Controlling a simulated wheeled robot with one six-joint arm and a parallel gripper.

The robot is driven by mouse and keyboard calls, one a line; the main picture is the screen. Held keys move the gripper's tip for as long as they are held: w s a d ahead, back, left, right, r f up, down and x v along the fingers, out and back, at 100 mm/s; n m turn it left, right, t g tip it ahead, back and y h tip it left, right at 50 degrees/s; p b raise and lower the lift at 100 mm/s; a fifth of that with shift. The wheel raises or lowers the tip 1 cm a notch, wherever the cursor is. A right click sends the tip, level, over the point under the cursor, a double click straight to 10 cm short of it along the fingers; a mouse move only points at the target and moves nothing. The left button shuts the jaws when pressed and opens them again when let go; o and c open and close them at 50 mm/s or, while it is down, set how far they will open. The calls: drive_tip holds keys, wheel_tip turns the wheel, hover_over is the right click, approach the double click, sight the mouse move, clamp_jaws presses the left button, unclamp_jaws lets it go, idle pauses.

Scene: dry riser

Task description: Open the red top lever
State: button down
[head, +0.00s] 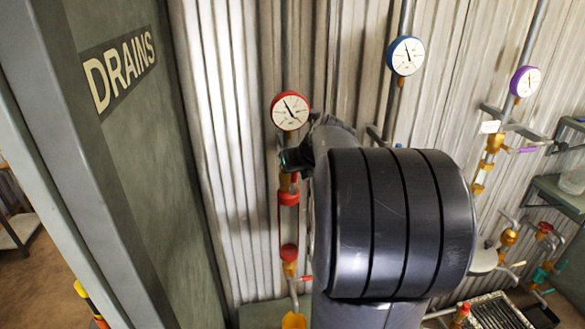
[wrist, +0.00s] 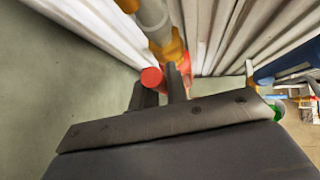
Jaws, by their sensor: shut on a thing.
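The red top lever belongs to the upper valve on the pipe under the red-rimmed gauge (head: 289,110). In the wrist view the round red end of the top lever (wrist: 152,77) shows between the two dark fingers of my gripper (wrist: 160,92), which is shut on it. The yellow brass valve body (wrist: 168,52) is just beyond the fingers. In the head view my gripper (head: 292,158) is at the upper valve, below the gauge, and my dark arm hides most of the lever. Its exact angle cannot be told.
A lower red valve (head: 289,253) with a small red lever is on the same pipe. A green panel marked DRAINS (head: 118,68) stands to the left. Blue-rimmed (head: 405,56) and purple-rimmed (head: 525,82) gauges are to the right. Corrugated wall (head: 225,130) lies close behind the pipes.

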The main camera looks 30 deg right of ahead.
drive_tip(key=shift+f, duration=0.1)
idle(0.3)
drive_tip(key=c, duration=1.4)
unclamp_jaws()
drive_tip(key=shift+s, duration=0.1)
drive_tip(key=b+v, duration=0.1)
drive_tip(key=v, duration=0.9)
drive_tip(key=shift+s+a+r, duration=0.15)
drive_tip(key=shift+a+r, duration=0.05)
drive_tip(key=shift+r, duration=0.2)
drive_tip(key=p+x, duration=0.1)
drive_tip(key=x, duration=1)
drive_tip(key=shift+s+d, duration=0.1)
drive_tip(key=shift+d, duration=0.05)
